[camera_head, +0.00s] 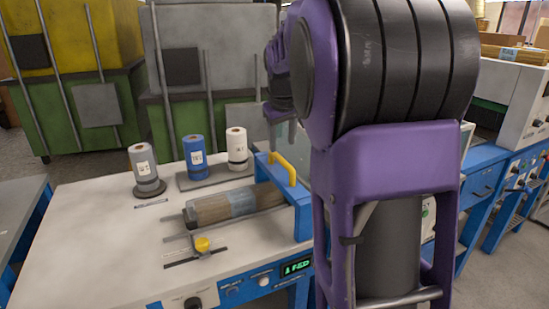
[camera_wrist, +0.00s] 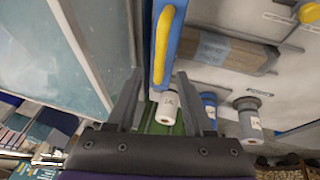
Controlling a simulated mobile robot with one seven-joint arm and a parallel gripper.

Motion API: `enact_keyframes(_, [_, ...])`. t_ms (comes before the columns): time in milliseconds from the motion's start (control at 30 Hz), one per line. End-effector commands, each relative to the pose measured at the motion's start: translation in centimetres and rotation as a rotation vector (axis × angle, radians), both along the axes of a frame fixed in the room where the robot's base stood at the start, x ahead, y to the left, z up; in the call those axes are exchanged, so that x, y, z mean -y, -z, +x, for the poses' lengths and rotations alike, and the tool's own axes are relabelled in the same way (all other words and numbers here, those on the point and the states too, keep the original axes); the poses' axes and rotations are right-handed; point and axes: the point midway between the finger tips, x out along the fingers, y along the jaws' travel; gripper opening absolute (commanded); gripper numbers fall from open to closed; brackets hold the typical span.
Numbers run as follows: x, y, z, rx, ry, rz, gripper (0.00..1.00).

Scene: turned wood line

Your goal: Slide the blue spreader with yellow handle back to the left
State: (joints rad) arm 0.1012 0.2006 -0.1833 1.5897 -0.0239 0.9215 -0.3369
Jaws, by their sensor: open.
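The blue spreader (camera_head: 301,211) stands across the right end of the white table, over the right end of a wrapped wood roll. Its yellow handle (camera_head: 284,168) is on top. In the wrist view the blue spreader (camera_wrist: 173,52) runs down from the top centre, with the yellow handle (camera_wrist: 163,42) along it. My gripper (camera_wrist: 157,78) is open, and its fingers appear on either side of the spreader's lower end there. No contact shows. In the head view my gripper (camera_head: 280,127) is above and behind the handle, partly hidden by my arm.
The wood roll (camera_head: 212,209) lies left of the spreader, with a yellow knob (camera_head: 202,244) in front. Grey (camera_head: 144,165), blue (camera_head: 195,155) and white (camera_head: 237,148) spools stand behind. The table's left part (camera_head: 90,240) is mostly clear. A glass panel (camera_wrist: 45,60) shows left in the wrist view.

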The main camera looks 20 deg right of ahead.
Motion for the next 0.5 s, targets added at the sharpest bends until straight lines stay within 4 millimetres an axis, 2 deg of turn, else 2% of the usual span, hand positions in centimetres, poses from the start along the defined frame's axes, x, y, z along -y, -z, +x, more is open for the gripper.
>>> enact_keyframes(33, [0.2, 1.3, 0.4, -0.003, 0.001, 0.001, 0.52])
enact_keyframes(200, [0.7, 3.9, 1.6, -0.002, 0.000, 0.000, 0.52])
enact_keyframes(333, [0.9, 5.0, 2.1, -0.001, -0.001, 0.000, 0.52])
enact_keyframes(500, [1.0, 5.6, 2.4, 0.001, 0.000, -0.001, 0.52])
